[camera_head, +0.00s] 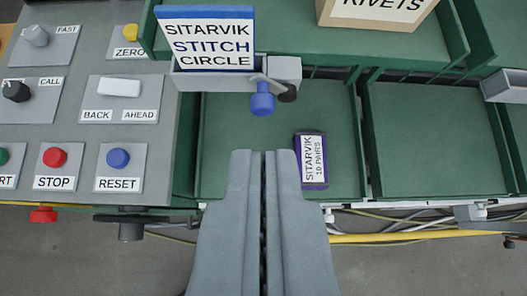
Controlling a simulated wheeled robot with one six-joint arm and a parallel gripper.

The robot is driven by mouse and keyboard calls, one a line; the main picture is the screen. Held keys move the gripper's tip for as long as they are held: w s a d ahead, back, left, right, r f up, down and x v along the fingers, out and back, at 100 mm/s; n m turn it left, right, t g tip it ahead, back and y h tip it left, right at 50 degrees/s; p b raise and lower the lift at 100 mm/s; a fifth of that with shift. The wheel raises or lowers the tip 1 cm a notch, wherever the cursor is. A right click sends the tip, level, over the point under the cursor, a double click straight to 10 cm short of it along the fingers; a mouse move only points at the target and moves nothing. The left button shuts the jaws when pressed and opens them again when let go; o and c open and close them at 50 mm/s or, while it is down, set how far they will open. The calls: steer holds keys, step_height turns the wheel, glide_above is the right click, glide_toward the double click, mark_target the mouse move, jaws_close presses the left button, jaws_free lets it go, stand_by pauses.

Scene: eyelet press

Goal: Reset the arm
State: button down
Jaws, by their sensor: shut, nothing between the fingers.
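My gripper (264,158) comes up from the bottom middle of the view, with its two grey fingers together and nothing between them. Its tips lie over the front part of a green tray, just left of a small purple box labelled "SITARVIK 10 PAIRS" (312,160). A grey control panel is at the left. On its front row are a blue button labelled "RESET" (118,158) and a red button labelled "STOP" (55,157). The gripper is to the right of both buttons and apart from them.
A sign reading "SITARVIK STITCH CIRCLE" (207,40) stands behind the tray, above a grey holder with a blue knob (262,100). A rivets box (378,10) is at the top right. The right green tray (435,140) is empty. Cables (420,228) run below the front edge.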

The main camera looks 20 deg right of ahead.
steer(key=s+a+f+t, duration=0.1)
steer(key=s+a+f, duration=0.15)
steer(key=a, duration=0.55)
steer(key=s+a+f+t, duration=0.2)
steer(key=s+a, duration=0.2)
steer(key=a, duration=0.4)
steer(key=s+a+f+n+t+y, duration=0.1)
steer(key=s+a+f+t, duration=0.1)
steer(key=s+a+f, duration=0.2)
steer(key=s+a+f+n+t+y, duration=0.1)
steer(key=s+a+f+t, duration=0.1)
steer(key=s+a+f, duration=0.3)
steer(key=s+a, duration=0.3)
steer(key=a, duration=0.1)
steer(key=shift+s+a+f+t, duration=0.25)
steer(key=shift+a+t, duration=0.05)
steer(key=c, duration=1.8)
jaws_free()
steer(key=shift+s+a+f+y, duration=0.1)
steer(key=shift+s+f+y, duration=0.1)
steer(key=shift+y, duration=0.1)
steer(key=shift+c, duration=0.2)
steer(key=o, duration=0.6)
steer(key=shift+c, duration=0.2)
steer(key=t+h, duration=0.3)
steer(key=t, duration=0.2)
glide_toward(263, 114)
steer(key=shift+m, duration=0.3)
steer(key=x, duration=1.1)
